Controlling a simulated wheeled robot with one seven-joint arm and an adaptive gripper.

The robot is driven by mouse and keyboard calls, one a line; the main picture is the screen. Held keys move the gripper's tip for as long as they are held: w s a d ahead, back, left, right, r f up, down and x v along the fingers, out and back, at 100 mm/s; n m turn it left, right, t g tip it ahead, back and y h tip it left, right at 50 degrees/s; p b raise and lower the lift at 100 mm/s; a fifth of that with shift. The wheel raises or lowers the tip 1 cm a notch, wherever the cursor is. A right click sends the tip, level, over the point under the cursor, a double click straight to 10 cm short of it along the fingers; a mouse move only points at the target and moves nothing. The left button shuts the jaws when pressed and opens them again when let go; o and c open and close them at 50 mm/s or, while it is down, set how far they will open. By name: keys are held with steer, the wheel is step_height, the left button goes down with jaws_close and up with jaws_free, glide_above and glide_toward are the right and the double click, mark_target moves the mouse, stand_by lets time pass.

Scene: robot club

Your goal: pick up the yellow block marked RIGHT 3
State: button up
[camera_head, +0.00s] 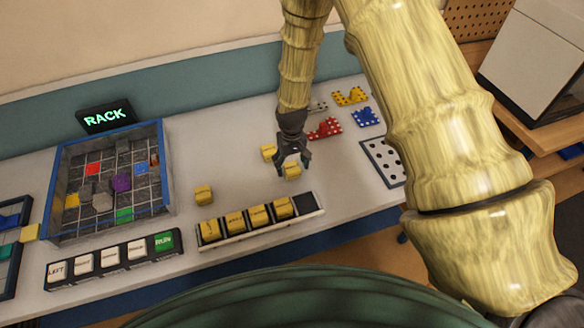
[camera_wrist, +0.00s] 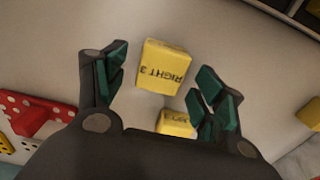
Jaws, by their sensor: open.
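The yellow block marked RIGHT 3 (camera_wrist: 163,66) lies on the table. In the wrist view its top lettering faces me upside down, and it sits between the fingertips of my gripper (camera_wrist: 163,75). The fingers are spread, with a gap on each side of the block. In the head view my gripper (camera_head: 293,166) points down over this block (camera_head: 292,172), which is partly hidden by the fingers. A second yellow block (camera_wrist: 175,123) lies close by, nearer the palm in the wrist view; it also shows in the head view (camera_head: 268,152). Its lettering is hard to read.
Another loose yellow block (camera_head: 203,195) lies to the left. A tray (camera_head: 308,203) with several yellow blocks stands in front. Red (camera_head: 326,128), blue (camera_head: 366,117) and yellow (camera_head: 351,96) dotted pieces lie behind to the right. A blue-walled grid box (camera_head: 62,190) stands left.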

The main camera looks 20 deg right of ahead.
steer(key=shift+f, duration=0.85)
steer(key=c, duration=1.1)
steer(key=shift+r, duration=0.15)
